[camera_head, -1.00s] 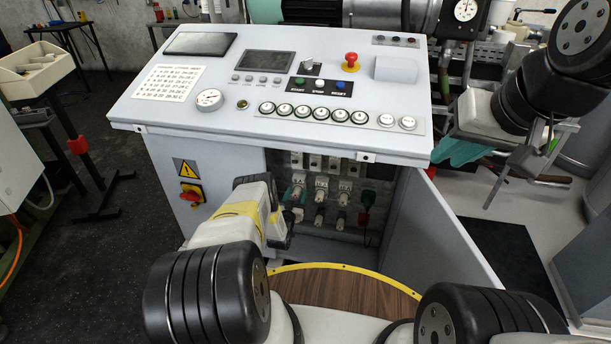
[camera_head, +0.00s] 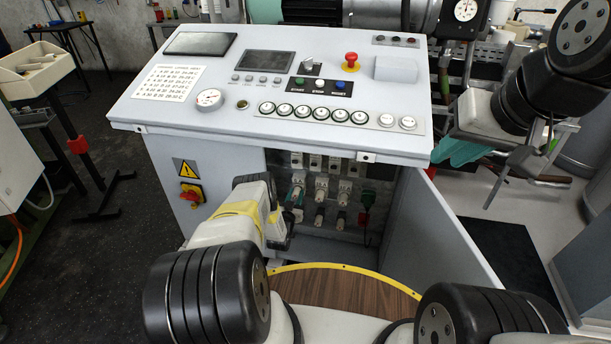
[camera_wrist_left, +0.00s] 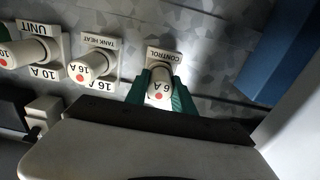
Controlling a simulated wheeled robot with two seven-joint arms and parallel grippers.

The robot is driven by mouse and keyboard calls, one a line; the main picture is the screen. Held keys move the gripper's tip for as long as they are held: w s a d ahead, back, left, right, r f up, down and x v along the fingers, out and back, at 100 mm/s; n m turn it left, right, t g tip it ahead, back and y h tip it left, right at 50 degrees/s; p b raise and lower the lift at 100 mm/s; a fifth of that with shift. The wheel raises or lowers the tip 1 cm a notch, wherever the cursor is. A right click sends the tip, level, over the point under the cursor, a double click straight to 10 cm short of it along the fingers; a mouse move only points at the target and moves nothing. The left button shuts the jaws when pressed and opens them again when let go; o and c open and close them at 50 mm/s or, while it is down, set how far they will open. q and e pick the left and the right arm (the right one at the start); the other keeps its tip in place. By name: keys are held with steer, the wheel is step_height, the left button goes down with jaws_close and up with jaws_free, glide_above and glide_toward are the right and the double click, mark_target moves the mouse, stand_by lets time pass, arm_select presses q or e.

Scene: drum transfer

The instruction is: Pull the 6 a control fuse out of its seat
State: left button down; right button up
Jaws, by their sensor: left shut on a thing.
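The 6 A control fuse (camera_wrist_left: 160,92) is a pale cylinder with a red dot, in front of the plate marked CONTROL (camera_wrist_left: 164,56). My left gripper (camera_wrist_left: 161,88) is shut on it, with a green finger on each side. The fuse lines up with its seat; I cannot tell whether it is still fully in. In the head view my left gripper (camera_head: 288,197) reaches into the open cabinet at the left of the fuse rows, and the wrist hides part of them. My right arm comes in at the upper right; its gripper's fingers are not clear.
The open cabinet door (camera_head: 442,235) stands to the right. The console top (camera_head: 230,125) overhangs the opening.

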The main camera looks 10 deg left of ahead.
mark_target(295, 197)
arm_select(q)
steer(key=shift+s+a, duration=0.1)
steer(key=shift+s, duration=2.7)
steer(key=shift+w, duration=0.15)
steer(key=shift+w, duration=0.25)
steer(key=shift+s, duration=0.1)
steer(key=shift+s+a, duration=0.1)
steer(key=shift+s, duration=2.3)
